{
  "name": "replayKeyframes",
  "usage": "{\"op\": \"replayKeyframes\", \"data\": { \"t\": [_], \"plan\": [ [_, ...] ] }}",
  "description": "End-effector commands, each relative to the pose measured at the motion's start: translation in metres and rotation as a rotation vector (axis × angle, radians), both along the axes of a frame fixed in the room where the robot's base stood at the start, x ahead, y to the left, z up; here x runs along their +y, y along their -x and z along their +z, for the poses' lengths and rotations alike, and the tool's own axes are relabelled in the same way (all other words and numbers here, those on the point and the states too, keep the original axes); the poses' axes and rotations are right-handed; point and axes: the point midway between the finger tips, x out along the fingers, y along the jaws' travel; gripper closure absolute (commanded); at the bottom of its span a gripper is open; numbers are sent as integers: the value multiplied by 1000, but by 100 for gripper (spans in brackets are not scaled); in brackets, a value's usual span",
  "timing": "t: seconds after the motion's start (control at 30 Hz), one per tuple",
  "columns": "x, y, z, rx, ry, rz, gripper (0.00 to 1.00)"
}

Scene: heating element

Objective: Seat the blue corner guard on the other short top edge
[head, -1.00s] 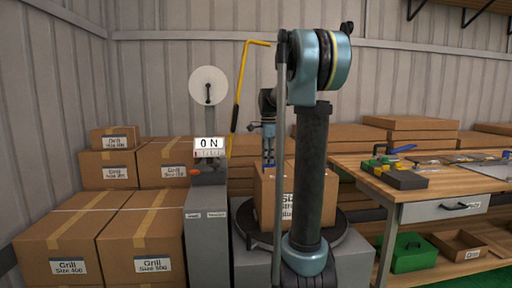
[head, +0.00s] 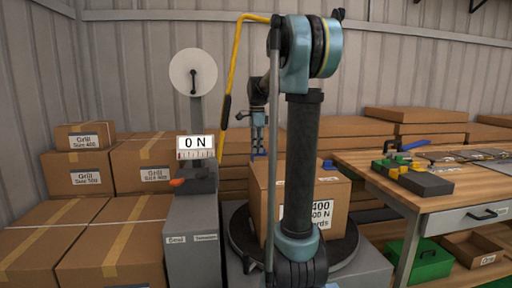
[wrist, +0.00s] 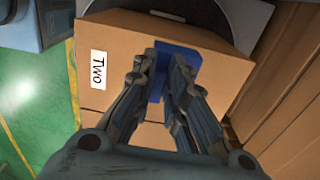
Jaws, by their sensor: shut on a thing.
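The cardboard box (head: 338,195) stands on the round dark turntable (head: 349,245), partly hidden by my arm. It also shows in the wrist view (wrist: 130,45), with a "TWO" label. My gripper (head: 258,147) is at the box's far top edge. In the wrist view my gripper (wrist: 168,85) is shut on the blue corner guard (wrist: 178,60), which lies at a box edge. Whether it rests fully on that edge I cannot tell. A second small blue piece (head: 328,164) shows on the box's right top edge.
A grey post with a "0 N" display (head: 195,147), an orange-red lever and a white disc stands left of the turntable. Stacked boxes (head: 70,225) fill the left. A wooden workbench (head: 400,185) with tools stands right.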

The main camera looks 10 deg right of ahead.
Motion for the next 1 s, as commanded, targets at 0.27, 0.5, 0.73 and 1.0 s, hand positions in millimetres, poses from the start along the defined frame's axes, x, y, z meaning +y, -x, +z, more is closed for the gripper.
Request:
{"op": "replayKeyframes", "data": {
  "t": [0.27, 0.5, 0.73, 1.0],
  "plan": [
    [-4, 0, 0, 0, 0, -5, 100],
    [-6, 0, -4, -8, 0, -8, 100],
    [-6, 0, -17, -8, 0, -9, 100],
    [-7, 0, -34, -8, 0, -9, 100]
  ]
}}
